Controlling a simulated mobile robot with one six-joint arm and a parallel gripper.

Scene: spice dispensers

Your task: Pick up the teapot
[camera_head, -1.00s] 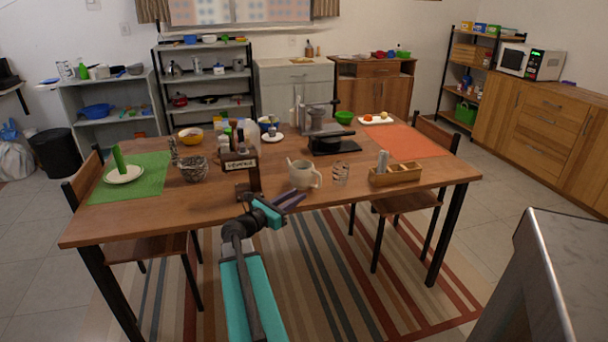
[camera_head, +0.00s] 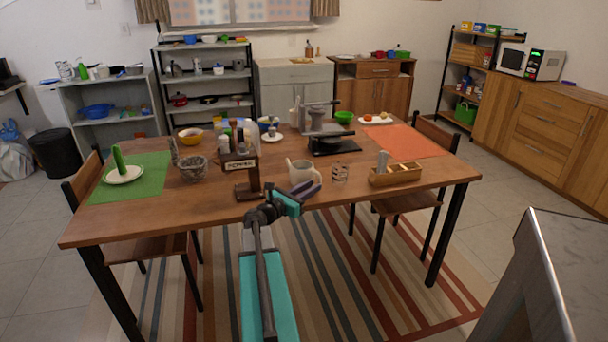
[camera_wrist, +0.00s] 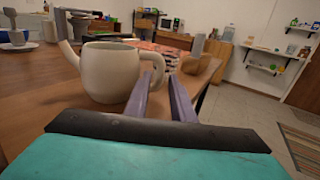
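The teapot (camera_head: 302,174) is cream-white, with a spout on its left and a loop handle on its right. It stands upright near the front edge of the wooden table. In the wrist view the teapot (camera_wrist: 106,72) is large, left of centre, with its handle turned to the right. My gripper (camera_head: 306,192) is at the table's front edge, just in front of the teapot. In the wrist view the two purple fingers of my gripper (camera_wrist: 164,80) are apart with nothing held between them. The left finger overlaps the lower handle; I cannot tell whether it touches.
A clear glass (camera_head: 340,173) and a wooden caddy (camera_head: 396,175) stand right of the teapot. A dark wooden stand with a label (camera_head: 240,165) and several bottles are to its left. A dark appliance (camera_head: 333,140) stands behind. The table's front left is clear.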

